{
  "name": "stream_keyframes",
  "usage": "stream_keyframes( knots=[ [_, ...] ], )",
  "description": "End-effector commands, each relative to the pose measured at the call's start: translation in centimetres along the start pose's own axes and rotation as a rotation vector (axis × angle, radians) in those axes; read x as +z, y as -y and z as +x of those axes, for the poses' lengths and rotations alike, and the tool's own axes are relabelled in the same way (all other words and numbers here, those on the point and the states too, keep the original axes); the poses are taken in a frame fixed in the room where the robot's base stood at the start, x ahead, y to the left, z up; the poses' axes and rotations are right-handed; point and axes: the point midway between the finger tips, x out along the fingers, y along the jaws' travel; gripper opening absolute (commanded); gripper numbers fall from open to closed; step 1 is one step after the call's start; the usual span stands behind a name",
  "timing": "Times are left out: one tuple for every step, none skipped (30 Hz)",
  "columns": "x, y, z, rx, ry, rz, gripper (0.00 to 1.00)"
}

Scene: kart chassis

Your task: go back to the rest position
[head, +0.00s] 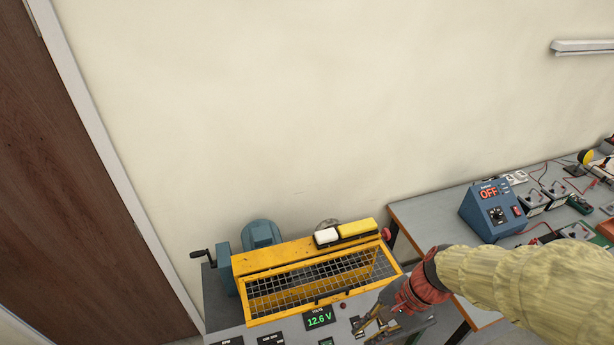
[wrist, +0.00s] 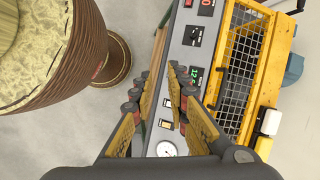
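My gripper (head: 372,326) is low in the head view, in front of the right part of the yellow caged machine (head: 250,262). In the wrist view my gripper (wrist: 163,72) has its two fingers apart, with nothing held between them. The machine's grey control panel (wrist: 186,55) shows past and between the fingers. I cannot tell from these views whether the fingertips touch the panel. My yellow-sleeved arm (head: 520,275) reaches in from the right in the head view.
The machine has a wire mesh guard (head: 320,283), a 12.6 V display (head: 319,318), and white and yellow blocks on top. To the right, a workbench (head: 430,212) holds a blue unit reading OFF (head: 492,208) and several small devices with cables. A brown door (head: 80,180) is at left.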

Motion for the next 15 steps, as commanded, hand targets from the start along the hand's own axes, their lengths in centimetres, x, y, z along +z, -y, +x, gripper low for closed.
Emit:
stream_keyframes(
  knots=[
    [-0.7, -0.8, 0.9, 0.015, -0.046, -0.142, 0.16],
    [-1.0, -1.3, 0.8, 0.029, -0.07, -0.226, 0.16],
    [-1.3, -1.9, 0.7, 0.049, -0.103, -0.33, 0.16],
    [-1.5, -2.3, 0.7, 0.065, -0.128, -0.401, 0.16],
    [-1.8, -2.7, 0.7, 0.08, -0.153, -0.47, 0.16],
    [-2.2, -3.1, 0.6, 0.099, -0.187, -0.551, 0.16],
    [-2.4, -3.5, 0.5, 0.114, -0.211, -0.606, 0.16],
    [-2.7, -3.8, 0.4, 0.128, -0.237, -0.661, 0.16],
    [-3.0, -4.2, 0.4, 0.146, -0.27, -0.722, 0.16],
    [-3.2, -4.5, 0.3, 0.159, -0.295, -0.763, 0.16],
    [-3.5, -4.7, 0.3, 0.171, -0.321, -0.801, 0.16],
    [-3.8, -5.0, 0.2, 0.183, -0.356, -0.84, 0.16],
    [-3.9, -5.2, 0.2, 0.191, -0.382, -0.866, 0.16],
    [-4.1, -5.4, 0.2, 0.195, -0.409, -0.886, 0.16],
    [-4.2, -5.6, 0.2, 0.199, -0.444, -0.909, 0.16]
  ],
)
